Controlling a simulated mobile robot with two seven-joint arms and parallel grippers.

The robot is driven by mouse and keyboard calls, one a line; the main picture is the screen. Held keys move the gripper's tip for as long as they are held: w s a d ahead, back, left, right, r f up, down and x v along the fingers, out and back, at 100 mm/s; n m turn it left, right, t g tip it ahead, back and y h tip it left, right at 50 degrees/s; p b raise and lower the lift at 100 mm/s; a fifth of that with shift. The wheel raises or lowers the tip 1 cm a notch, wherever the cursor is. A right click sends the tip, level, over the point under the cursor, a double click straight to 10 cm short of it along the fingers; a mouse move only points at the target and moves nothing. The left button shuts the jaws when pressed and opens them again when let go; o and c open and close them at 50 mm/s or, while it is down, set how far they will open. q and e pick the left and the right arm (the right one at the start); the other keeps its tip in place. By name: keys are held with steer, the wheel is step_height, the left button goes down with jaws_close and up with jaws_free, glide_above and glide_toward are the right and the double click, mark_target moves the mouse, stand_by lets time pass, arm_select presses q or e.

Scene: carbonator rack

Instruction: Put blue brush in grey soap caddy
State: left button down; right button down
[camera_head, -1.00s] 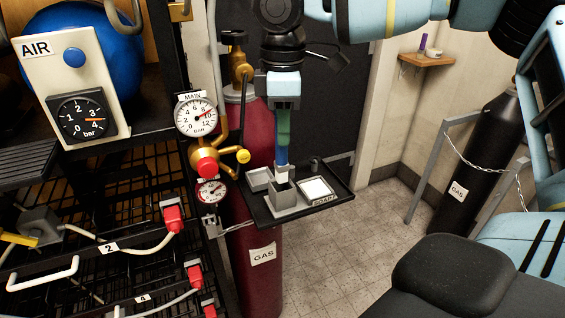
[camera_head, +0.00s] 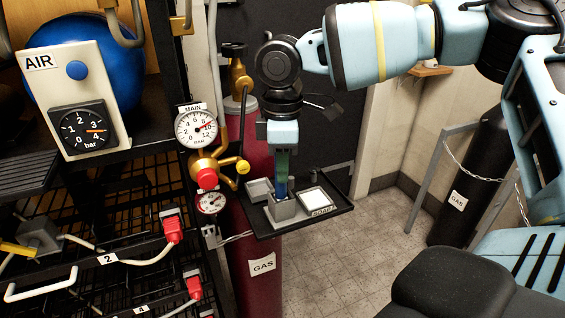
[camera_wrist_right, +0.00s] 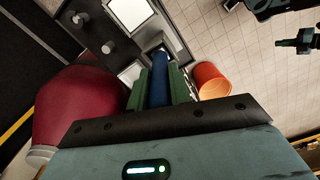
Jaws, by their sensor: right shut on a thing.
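My right gripper (camera_head: 282,172), with green fingers, points down over the shelf and is shut on the blue brush (camera_head: 281,187). The brush is upright, and its blue handle also shows between the fingers in the right wrist view (camera_wrist_right: 159,82). The caddy has a shallow compartment on either side, the right one holding a white block. I cannot tell whether the brush touches the cup's bottom. My left gripper is out of view.
The caddy stands on a black shelf tray (camera_head: 335,206) labelled SOAP. A dark red gas cylinder (camera_head: 250,215) with brass valve and gauges is close on the left. An orange bucket (camera_wrist_right: 211,80) shows in the right wrist view. Open tiled floor (camera_head: 365,240) lies right of the tray.

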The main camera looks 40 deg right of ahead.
steer(key=c, duration=1.5)
jaws_free()
steer(key=shift+f, duration=0.1)
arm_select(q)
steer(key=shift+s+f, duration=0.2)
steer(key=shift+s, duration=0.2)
arm_select(e)
steer(key=shift+o, duration=1.1)
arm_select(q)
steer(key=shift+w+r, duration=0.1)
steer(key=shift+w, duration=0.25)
arm_select(e)
step_height(320, 180, up, 12)
steer(key=shift+r, duration=0.15)
